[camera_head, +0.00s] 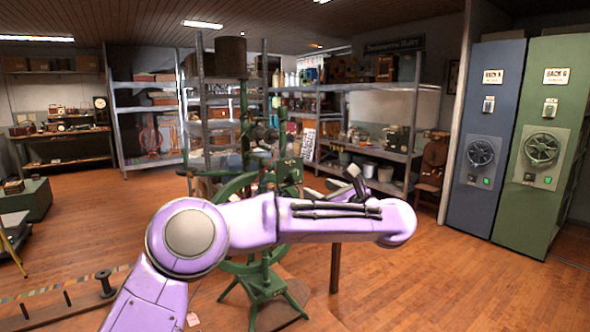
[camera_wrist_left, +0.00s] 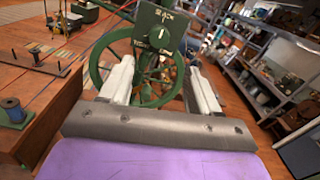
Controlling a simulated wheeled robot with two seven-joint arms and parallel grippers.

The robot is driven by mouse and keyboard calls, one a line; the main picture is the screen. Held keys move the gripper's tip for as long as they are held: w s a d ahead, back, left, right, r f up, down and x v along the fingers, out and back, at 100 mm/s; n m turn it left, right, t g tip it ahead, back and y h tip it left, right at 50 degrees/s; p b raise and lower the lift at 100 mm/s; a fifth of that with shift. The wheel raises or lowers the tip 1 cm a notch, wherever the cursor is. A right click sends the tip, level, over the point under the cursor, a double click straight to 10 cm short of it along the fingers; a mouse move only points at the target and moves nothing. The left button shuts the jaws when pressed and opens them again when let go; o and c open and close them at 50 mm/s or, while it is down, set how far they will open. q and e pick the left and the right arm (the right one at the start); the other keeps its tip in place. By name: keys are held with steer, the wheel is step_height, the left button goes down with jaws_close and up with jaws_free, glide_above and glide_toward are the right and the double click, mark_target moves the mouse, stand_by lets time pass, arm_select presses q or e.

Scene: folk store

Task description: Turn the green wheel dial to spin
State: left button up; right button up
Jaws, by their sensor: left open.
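The green wheel machine (camera_head: 243,185) stands in the middle of the head view, partly hidden behind my left arm. In the left wrist view its green spoked wheel (camera_wrist_left: 98,68) shows behind a green box (camera_wrist_left: 150,19). My right gripper is not in view.
Blue (camera_head: 488,120) and green (camera_head: 548,120) cabinets with handwheels stand at right. Metal shelving (camera_head: 420,95) lines the back. A wooden board with a blue spool (camera_wrist_left: 13,109) is at left in the wrist view. Wooden floor (camera_head: 420,280) is clear at right.

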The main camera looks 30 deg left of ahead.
mark_target(298, 177)
arm_select(q)
steer(key=shift+n+g, duration=0.3)
steer(key=shift+n, duration=0.3)
steer(key=p+x, duration=0.1)
steer(key=x, duration=0.2)
steer(key=p+x, duration=0.2)
steer(key=x, duration=0.2)
steer(key=r+p+x, duration=0.1)
steer(key=x, duration=0.2)
steer(key=shift+s+a+r+p, duration=0.1)
steer(key=shift+a+r+p, duration=0.1)
steer(key=shift+p, duration=0.15)
steer(key=shift+w+a+f, duration=0.2)
steer(key=shift+a, duration=0.05)
steer(key=c, duration=1)
steer(key=shift+m, duration=0.4)
steer(key=shift+c, duration=0.2)
